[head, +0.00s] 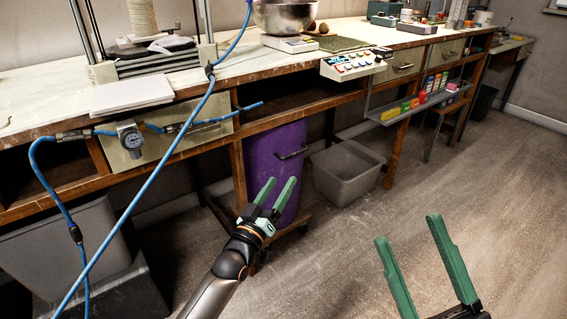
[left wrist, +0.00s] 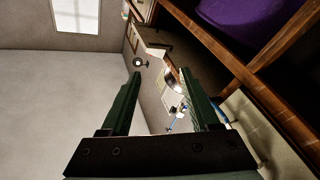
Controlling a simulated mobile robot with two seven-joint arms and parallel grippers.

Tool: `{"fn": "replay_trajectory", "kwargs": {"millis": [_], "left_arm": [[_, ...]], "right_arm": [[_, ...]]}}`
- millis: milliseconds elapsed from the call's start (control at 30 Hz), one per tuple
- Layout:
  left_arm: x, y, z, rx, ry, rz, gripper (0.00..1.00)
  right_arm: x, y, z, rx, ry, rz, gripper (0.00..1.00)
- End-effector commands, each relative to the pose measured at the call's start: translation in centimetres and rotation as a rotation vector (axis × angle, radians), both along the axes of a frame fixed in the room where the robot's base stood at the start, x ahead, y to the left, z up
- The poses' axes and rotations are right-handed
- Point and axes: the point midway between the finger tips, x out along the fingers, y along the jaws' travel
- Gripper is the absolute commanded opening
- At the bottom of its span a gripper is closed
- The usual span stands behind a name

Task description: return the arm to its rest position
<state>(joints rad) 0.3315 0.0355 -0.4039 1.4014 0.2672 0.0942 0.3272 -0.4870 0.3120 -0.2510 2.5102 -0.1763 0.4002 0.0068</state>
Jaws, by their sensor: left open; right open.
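My left gripper (head: 276,198) is open and empty in the head view, in front of the bench and the purple bin. Its green fingers also show in the left wrist view (left wrist: 162,85), spread apart with nothing between them. My right gripper (head: 408,255) is open and empty at the lower right of the head view, over bare floor. Most of the right arm is out of the picture.
A long wooden workbench (head: 238,80) runs along the wall. Under it are a purple bin (head: 262,165) and a grey tub (head: 345,170). Blue air hoses (head: 150,192) hang at the left. The floor (head: 500,200) at the right is clear.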

Motion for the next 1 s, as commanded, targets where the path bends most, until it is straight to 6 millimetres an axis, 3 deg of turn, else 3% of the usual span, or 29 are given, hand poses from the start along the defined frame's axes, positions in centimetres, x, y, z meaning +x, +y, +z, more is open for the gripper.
{"fn": "replay_trajectory", "kwargs": {"millis": [133,267,500,700,1000], "left_arm": [[-0.4,0.2,0.1,0.003,-0.01,0.003,0.62],[-3.4,1.7,1.2,0.049,-0.096,0.029,0.62],[-13.6,5.3,6.8,0.21,-0.378,0.113,0.62],[-21.6,6.7,12.0,0.328,-0.585,0.166,0.62],[-30.1,7.2,18.0,0.437,-0.796,0.211,0.62]], "right_arm": [[-0.1,-0.4,0.3,-0.005,-0.027,-0.021,0.62],[-0.1,-0.3,0.3,-0.006,-0.025,-0.019,0.62],[-0.1,-0.3,0.2,-0.006,-0.023,-0.019,0.62],[-0.1,-0.3,0.2,-0.007,-0.023,-0.019,0.62],[-0.1,-0.3,0.2,-0.007,-0.023,-0.019,0.62]]}}
